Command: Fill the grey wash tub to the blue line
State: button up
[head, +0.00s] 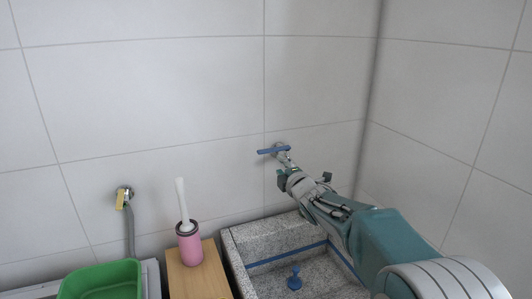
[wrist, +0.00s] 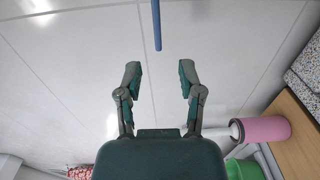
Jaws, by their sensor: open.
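The grey speckled wash tub (head: 236,258) stands in the corner in the head view, with a blue line (head: 285,256) around its inner wall. A blue stopper (head: 294,278) stands on the tub floor, and I see no water there. A tap with a blue lever (head: 270,151) is on the wall above the tub; its spout is mostly hidden by my gripper. My gripper (head: 301,177) is open just in front of the tap. In the wrist view, the blue lever (wrist: 157,25) lies beyond the gap of my open, empty gripper (wrist: 159,72), apart from both fingers.
A pink holder (head: 188,245) with a white-handled brush stands on a wooden surface (head: 198,278) left of the tub. A green basin (head: 103,281) sits further left, below a second wall tap (head: 124,194) with a yellow tag and grey hose. Tiled walls close off the back and right.

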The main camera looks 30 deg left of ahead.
aim_at(268, 149)
jog(key=shift+x, duration=5.35)
grip_shut()
